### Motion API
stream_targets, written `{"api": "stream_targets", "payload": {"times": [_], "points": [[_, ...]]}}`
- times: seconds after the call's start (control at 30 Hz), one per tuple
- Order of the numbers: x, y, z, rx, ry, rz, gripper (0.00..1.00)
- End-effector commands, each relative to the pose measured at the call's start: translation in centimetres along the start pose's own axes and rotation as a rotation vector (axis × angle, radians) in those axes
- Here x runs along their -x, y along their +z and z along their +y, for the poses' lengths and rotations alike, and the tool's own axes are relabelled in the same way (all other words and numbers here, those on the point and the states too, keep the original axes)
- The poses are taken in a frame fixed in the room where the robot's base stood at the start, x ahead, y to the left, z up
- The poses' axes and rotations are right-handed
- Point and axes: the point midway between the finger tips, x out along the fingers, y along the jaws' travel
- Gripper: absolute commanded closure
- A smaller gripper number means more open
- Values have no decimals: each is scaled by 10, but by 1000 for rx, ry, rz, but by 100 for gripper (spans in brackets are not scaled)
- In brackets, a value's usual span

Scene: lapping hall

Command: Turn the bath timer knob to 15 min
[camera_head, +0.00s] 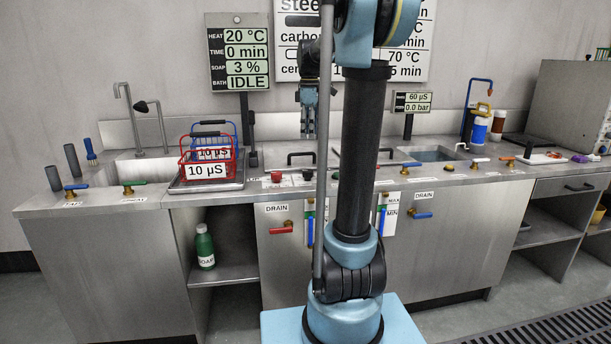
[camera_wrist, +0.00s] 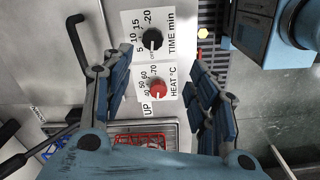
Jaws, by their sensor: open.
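The bath timer knob is black (camera_wrist: 153,40) on a white dial plate marked "TIME min", with 5, 10, 15 and 20 around it, in the wrist view. A pale mark shows at the knob's lower edge; I cannot read its setting surely. The red heat knob (camera_wrist: 158,88) is beside it, on a "HEAT °C" plate. My gripper (camera_wrist: 157,72) is open and empty above the panel, its fingers either side of the knobs and apart from them. In the head view my gripper (camera_head: 308,115) hangs above the counter. The display (camera_head: 238,52) reads 20 °C, 0 min, 3 %, IDLE.
Red and blue wire baskets (camera_head: 207,158) stand left of the panel, tagged 10 µS. A sink with a tap (camera_head: 130,110) is further left. Valves with coloured handles line the counter's front edge. A green soap bottle (camera_head: 204,246) stands on the shelf below.

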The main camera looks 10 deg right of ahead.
Motion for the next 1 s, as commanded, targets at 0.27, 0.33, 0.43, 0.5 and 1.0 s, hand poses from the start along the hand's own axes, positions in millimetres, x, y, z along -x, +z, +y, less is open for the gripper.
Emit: {"api": "stream_targets", "payload": {"times": [0.27, 0.33, 0.43, 0.5, 1.0], "points": [[-1, -5, 17, 59, -8, -2, 46], [-7, -5, 17, 59, -8, -2, 46], [-20, -5, 17, 58, -8, -2, 46], [-32, -5, 17, 58, -8, -2, 46], [-116, -4, 16, 57, -8, -2, 46]]}}
